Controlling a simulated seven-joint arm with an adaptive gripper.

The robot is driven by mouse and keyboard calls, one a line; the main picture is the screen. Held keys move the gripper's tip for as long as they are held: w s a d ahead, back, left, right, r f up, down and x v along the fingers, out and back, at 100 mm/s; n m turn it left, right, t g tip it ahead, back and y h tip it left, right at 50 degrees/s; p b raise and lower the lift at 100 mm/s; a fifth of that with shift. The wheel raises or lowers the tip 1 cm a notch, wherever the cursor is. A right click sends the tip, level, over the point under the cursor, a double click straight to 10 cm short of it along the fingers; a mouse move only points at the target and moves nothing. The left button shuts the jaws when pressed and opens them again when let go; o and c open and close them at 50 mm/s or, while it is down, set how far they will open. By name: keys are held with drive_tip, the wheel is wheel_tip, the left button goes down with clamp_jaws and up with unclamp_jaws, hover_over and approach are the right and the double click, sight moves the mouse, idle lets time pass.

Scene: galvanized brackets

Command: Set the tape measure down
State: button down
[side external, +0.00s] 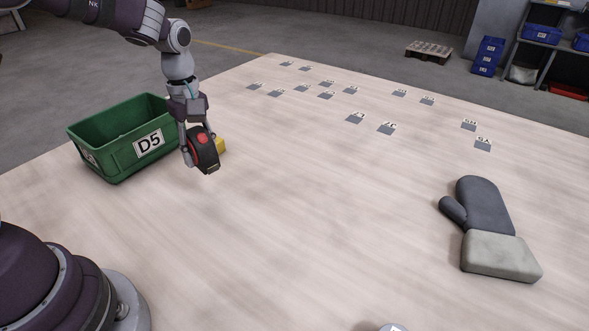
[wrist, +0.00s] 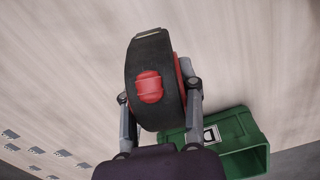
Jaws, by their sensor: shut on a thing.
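The tape measure (side external: 205,150) is black with a red button and a red side. My gripper (side external: 199,152) is shut on it, one finger on each side, to the right of the green bin in the side external view. In the wrist view the tape measure (wrist: 152,82) fills the upper middle between the two fingers of my gripper (wrist: 158,95). Whether its lower edge touches the table is hard to tell; it looks close to the surface.
A green bin (side external: 110,157) labelled D5 stands close by on the left; it also shows in the wrist view (wrist: 243,150). Several grey brackets (side external: 327,95) with labels lie toward the back. A dark mitt (side external: 487,210) with a grey cuff lies at right. The table's middle is clear.

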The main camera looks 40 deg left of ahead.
drive_tip(key=s+d+m, duration=0.3)
drive_tip(key=d+m, duration=0.5)
drive_tip(key=d, duration=0.6)
drive_tip(key=m, duration=0.8)
hover_over(272, 329)
wheel_tip(272, 329, down, 4)
drive_tip(key=shift+s+r, duration=0.1)
drive_tip(key=shift+r, duration=0.15)
wheel_tip(272, 329, down, 6)
drive_tip(key=shift+r, duration=0.1)
drive_tip(key=c, duration=0.7)
unclamp_jaws()
drive_tip(key=shift+c, duration=0.2)
